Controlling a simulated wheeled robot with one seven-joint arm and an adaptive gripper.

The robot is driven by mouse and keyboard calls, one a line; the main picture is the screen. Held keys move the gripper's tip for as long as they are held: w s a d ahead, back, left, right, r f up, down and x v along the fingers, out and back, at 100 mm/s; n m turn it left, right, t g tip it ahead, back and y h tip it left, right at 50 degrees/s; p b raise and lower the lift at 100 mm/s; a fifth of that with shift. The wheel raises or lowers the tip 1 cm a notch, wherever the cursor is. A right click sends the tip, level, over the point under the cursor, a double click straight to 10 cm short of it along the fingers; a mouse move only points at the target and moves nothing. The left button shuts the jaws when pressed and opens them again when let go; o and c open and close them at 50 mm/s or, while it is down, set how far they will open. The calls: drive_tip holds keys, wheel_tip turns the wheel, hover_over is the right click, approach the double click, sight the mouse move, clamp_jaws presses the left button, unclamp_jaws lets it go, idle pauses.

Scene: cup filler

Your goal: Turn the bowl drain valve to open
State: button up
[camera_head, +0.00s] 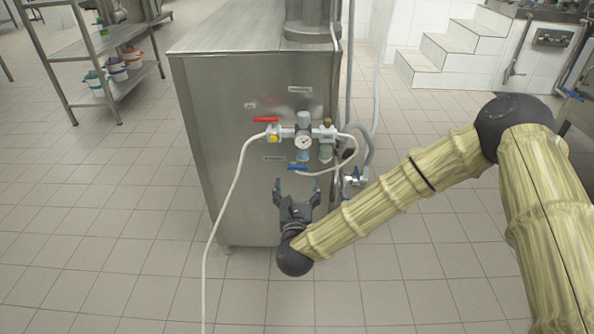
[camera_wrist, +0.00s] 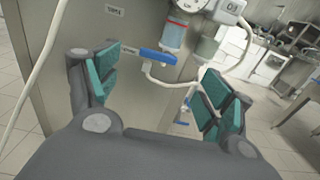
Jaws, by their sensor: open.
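A blue lever handle (camera_head: 298,168) sits low on the side of the steel cabinet, below the clear filter bowl (camera_head: 303,155) and gauge. I take it as the bowl drain valve; its label is too small to read. In the wrist view the blue handle (camera_wrist: 158,57) lies roughly horizontal, with a white tube leading right from it. My gripper (camera_head: 297,190) is open and empty just below the handle in the head view. In the wrist view the handle appears beyond the gap between the green-padded fingers (camera_wrist: 160,90). I see no contact.
A red lever (camera_head: 266,119) and pressure gauge (camera_head: 302,142) sit above. A white hose (camera_head: 226,200) hangs left to the floor. Another blue-handled valve (camera_head: 355,180) is at the cabinet's right edge. A shelf rack (camera_head: 105,45) stands at left; tiled floor is clear in front.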

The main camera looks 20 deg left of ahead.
sight(298, 167)
drive_tip(key=b+x, duration=0.1)
drive_tip(key=x, duration=0.7)
drive_tip(key=shift+w, duration=0.1)
drive_tip(key=c, duration=1)
